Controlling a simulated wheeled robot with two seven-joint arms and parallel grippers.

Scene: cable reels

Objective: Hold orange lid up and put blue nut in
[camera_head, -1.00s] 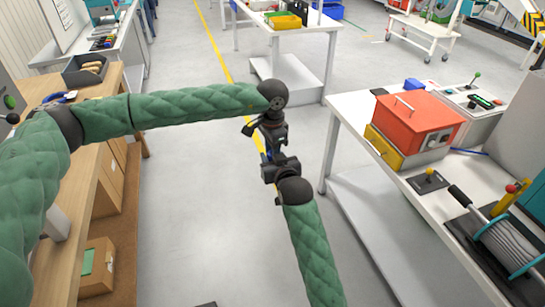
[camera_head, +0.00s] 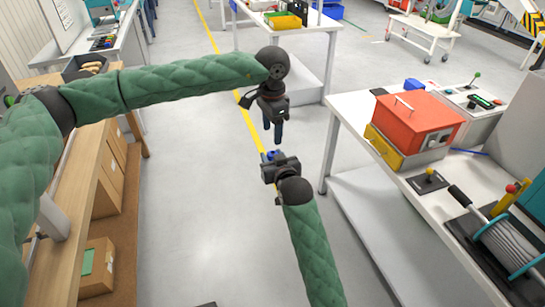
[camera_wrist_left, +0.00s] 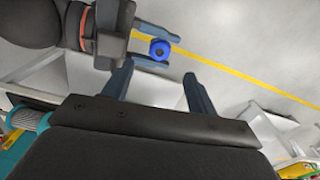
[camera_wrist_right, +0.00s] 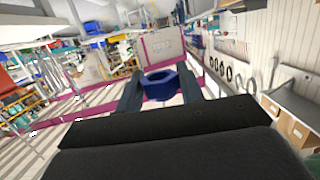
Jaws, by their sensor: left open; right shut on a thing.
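A blue nut (camera_wrist_right: 160,84) is between the fingers of my right gripper (camera_head: 272,156), held in mid-air over the aisle; it also shows in the left wrist view (camera_wrist_left: 159,49). My left gripper (camera_head: 279,130) is open and empty, above and slightly apart from the right one. In the left wrist view its open fingers (camera_wrist_left: 157,88) point toward the nut without touching it. The orange lid (camera_head: 417,112) lies closed on a box on the white bench at the right, with a pale handle on top. Neither gripper is near the lid.
A joystick (camera_head: 429,178) and a cable reel (camera_head: 508,245) are nearer on the white bench (camera_head: 355,122). A wooden bench (camera_head: 85,170) is at the left. The floor between is clear.

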